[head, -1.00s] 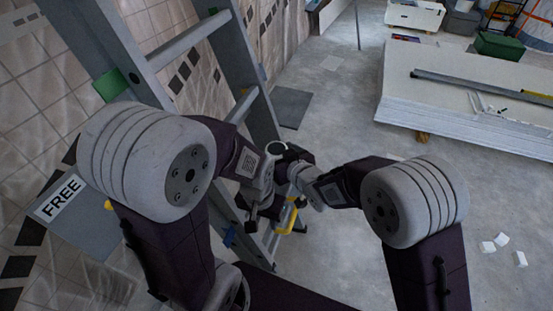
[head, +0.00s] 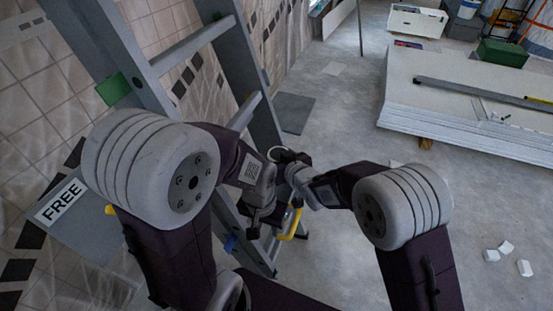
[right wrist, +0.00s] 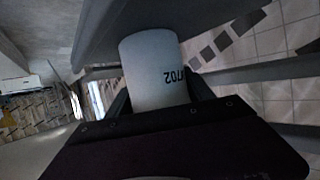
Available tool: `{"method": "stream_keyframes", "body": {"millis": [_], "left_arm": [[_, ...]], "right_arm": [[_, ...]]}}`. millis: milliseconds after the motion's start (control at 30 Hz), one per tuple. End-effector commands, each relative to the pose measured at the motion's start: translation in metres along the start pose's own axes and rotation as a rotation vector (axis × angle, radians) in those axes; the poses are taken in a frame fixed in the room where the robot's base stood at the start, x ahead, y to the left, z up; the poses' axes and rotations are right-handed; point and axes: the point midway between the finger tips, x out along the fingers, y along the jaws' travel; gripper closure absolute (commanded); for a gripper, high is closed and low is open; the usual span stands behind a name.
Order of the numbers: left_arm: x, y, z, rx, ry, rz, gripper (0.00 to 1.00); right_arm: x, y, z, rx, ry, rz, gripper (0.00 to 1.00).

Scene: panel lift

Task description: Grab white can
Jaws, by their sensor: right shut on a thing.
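The white can (right wrist: 152,60) fills the upper middle of the right wrist view, with dark printing that reads "702" upside down. My right gripper (right wrist: 160,95) is shut on it, one dark finger on each side. In the head view only the can's pale rim (head: 278,150) shows, beside my right gripper (head: 290,162). My left gripper (head: 264,212) hangs just below and left of it, in front of the ladder. Its fingers are small and dark there, and I cannot tell whether they are open or shut.
A grey ladder (head: 140,55) leans close on the left, near the tiled wall (head: 50,80). A stack of pale panels (head: 480,130) lies on the right. White scraps (head: 506,247) lie on the floor at lower right. The middle concrete floor (head: 345,110) is clear.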

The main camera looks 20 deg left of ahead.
Motion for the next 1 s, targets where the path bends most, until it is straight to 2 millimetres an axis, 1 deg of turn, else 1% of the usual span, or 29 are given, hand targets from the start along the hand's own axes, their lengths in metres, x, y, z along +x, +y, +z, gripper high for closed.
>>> {"method": "stream_keyframes", "body": {"millis": [167, 267, 367, 600, 700, 833, 1000], "left_arm": [[-0.007, 0.0, -0.001, 0.0, 0.0, 0.0, 0.64], [-0.014, 0.0, -0.001, 0.0, 0.0, 0.0, 0.64], [-0.019, 0.0, -0.002, 0.0, 0.0, 0.0, 0.64], [-0.04, 0.001, -0.004, 0.0, 0.0, 0.0, 0.64], [-0.047, 0.001, -0.005, 0.0, 0.0, 0.0, 0.64], [-0.052, 0.001, -0.005, 0.0, 0.0, 0.0, 0.64], [-0.052, 0.001, -0.005, 0.0, 0.0, 0.0, 0.64]], "right_arm": [[-0.009, 0.0, -0.023, -0.001, 0.006, 0.0, 0.92], [-0.017, 0.0, -0.043, -0.001, 0.008, 0.0, 0.92], [-0.03, 0.022, -0.049, 0.0, 0.005, 0.005, 0.92], [-0.065, 0.073, -0.073, 0.001, 0.003, 0.005, 0.92], [-0.076, 0.09, -0.079, 0.001, 0.003, 0.004, 0.92], [-0.084, 0.102, -0.083, -0.001, 0.002, 0.002, 0.92], [-0.086, 0.107, -0.083, 0.0, 0.002, 0.0, 0.92]]}}
